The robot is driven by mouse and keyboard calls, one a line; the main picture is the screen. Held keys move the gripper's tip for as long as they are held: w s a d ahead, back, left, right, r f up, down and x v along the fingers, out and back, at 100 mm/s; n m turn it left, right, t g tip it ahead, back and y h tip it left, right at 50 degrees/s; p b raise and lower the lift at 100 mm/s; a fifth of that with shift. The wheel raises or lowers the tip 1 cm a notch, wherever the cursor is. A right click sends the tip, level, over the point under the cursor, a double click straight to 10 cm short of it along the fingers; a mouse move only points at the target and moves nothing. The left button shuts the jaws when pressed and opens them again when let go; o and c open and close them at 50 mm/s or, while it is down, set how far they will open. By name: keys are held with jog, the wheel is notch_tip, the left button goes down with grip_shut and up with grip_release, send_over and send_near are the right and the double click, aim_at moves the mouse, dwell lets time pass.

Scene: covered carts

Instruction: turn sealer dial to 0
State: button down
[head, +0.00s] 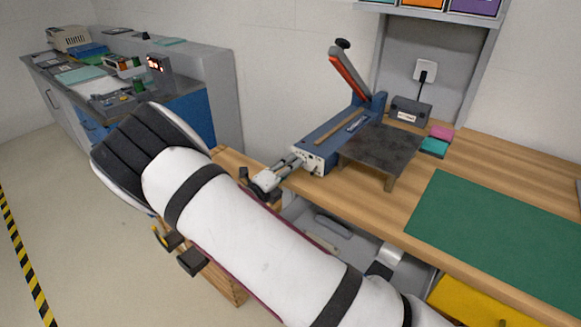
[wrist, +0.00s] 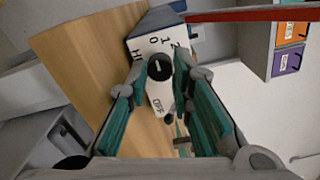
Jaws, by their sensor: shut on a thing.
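The sealer (head: 335,135) is a blue machine with a raised red-and-grey lever arm, standing on the wooden bench. Its white front panel (head: 307,160) faces my gripper (head: 288,170). In the wrist view the black round dial (wrist: 159,67) sits on the white panel, with printed marks including 1 and 0 above it and OFF below. A short pale mark shows on the dial; I cannot tell exactly which label it points at. My gripper (wrist: 161,69) has a fingertip on each side of the dial and is shut on it. In the head view the gripper hides the dial.
A dark metal plate stand (head: 382,148) is beside the sealer. A black box (head: 409,110), pink and teal blocks and a green mat (head: 500,226) lie further right on the bench. A grey lidded cart or bin stands below. Open floor is at the left.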

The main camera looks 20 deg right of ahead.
dwell(0.4)
jog(key=c, duration=1.4)
grip_release()
jog(key=shift+f, duration=0.1)
